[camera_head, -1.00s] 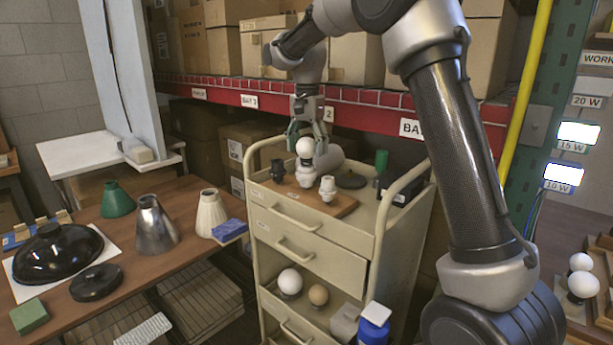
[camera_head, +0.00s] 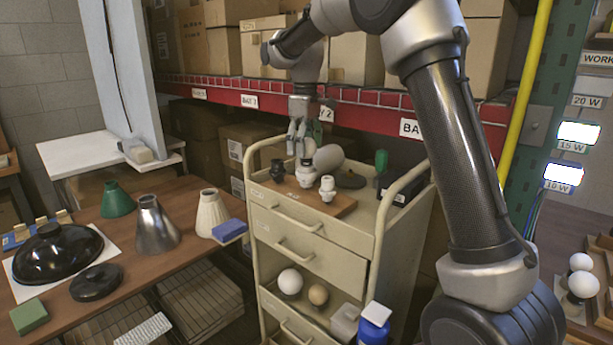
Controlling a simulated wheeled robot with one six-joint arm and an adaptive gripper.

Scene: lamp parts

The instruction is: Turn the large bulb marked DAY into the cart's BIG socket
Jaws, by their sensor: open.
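A white bulb (camera_head: 299,149) stands upright at a white socket (camera_head: 305,176) on the wooden board on top of the cart (camera_head: 312,218). My gripper (camera_head: 301,143) points down over it with open fingers around the bulb, which hide much of it. I cannot tell whether the fingers touch it, or how deep it sits. No DAY or BIG marking is readable. A second white socket (camera_head: 327,189) and a black socket (camera_head: 278,170) on the board are empty.
A grey rounded part (camera_head: 329,157) and a dark disc (camera_head: 350,180) lie close behind the sockets. A green-handled tool (camera_head: 381,161) stands at the cart's right. A white bulb (camera_head: 290,281) and a tan bulb (camera_head: 318,295) rest on the lower shelf.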

